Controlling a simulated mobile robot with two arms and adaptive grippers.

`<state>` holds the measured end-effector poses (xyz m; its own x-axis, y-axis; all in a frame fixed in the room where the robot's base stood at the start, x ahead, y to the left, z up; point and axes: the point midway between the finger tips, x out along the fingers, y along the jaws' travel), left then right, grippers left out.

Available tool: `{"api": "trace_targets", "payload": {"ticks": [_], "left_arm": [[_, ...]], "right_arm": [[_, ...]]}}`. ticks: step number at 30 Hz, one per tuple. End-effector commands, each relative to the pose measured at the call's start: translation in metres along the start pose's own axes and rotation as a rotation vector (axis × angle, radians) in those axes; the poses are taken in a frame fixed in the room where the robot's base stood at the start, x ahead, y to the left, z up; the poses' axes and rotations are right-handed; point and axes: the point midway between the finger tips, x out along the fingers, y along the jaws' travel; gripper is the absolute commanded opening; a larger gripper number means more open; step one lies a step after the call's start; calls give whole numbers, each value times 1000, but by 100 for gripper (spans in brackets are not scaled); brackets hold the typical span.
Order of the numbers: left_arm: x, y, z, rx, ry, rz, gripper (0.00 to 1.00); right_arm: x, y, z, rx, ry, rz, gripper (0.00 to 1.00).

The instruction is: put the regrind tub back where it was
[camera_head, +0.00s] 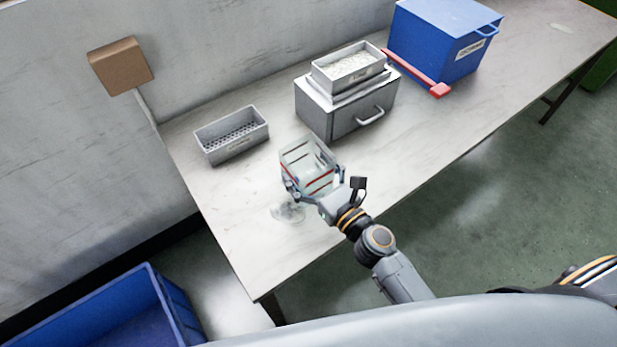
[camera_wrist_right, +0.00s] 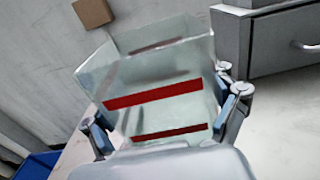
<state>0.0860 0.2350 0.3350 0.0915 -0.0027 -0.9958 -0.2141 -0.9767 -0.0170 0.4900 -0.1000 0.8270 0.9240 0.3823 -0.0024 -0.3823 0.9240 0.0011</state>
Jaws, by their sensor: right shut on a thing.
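A clear, square, open-topped tub with red stripes (camera_head: 309,163) is in front of the grey drawer unit; I take it to be the regrind tub. My right gripper (camera_head: 318,190) is shut on it, with the fingers on two opposite sides. In the right wrist view the tub (camera_wrist_right: 155,75) fills the middle, between the fingers of the gripper (camera_wrist_right: 165,118). I see no contents through its walls. I cannot tell whether its base touches the table. My left gripper is not in view.
The drawer unit (camera_head: 345,118) carries a grey tray of pale granules (camera_head: 350,75). A perforated grey bin (camera_head: 232,136) stands left. A blue box (camera_head: 445,42) and a red bar (camera_head: 417,74) are behind right. A pale, clear patch (camera_head: 288,212) lies near the tub.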

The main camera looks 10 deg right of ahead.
Motion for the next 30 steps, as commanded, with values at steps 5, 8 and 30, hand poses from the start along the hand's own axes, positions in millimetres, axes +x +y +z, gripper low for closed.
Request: {"api": "trace_targets", "payload": {"ticks": [5, 8, 30], "left_arm": [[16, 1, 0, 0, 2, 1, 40], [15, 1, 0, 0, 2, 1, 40], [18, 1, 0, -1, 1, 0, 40]], "right_arm": [[-1, 0, -26, 3, 2, -2, 39], [-2, 0, -26, 1, 1, -1, 39], [-2, 0, -28, 1, 3, -1, 100]]}}
